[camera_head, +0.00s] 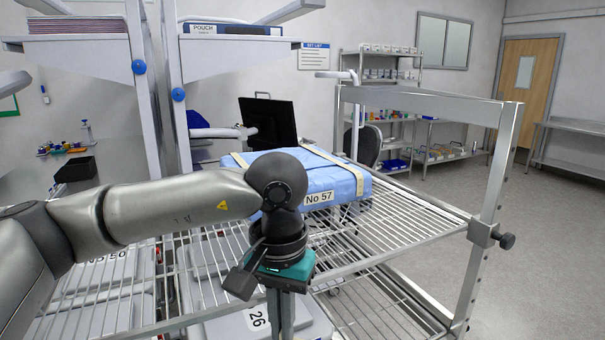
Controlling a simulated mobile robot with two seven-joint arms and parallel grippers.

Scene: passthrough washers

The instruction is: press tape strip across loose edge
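A blue wrapped pack (345,183) with a "No 57" label (319,197) lies on the wire rack's upper shelf. Pale tape strips (335,158) run over its top, and one shows at its left end (241,160). I cannot make out a loose edge; my arm hides the pack's near left part. My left gripper (281,318) points down in front of the pack, over the rack's front. Its fingers look close together, but the tips are cut off by the lower picture edge, so its opening is unclear. My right gripper is not in view.
The wire rack (415,232) has metal posts and a top rail at right, with bare shelf right of the pack. A black monitor (268,122) stands behind. Open floor (530,240) is at right.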

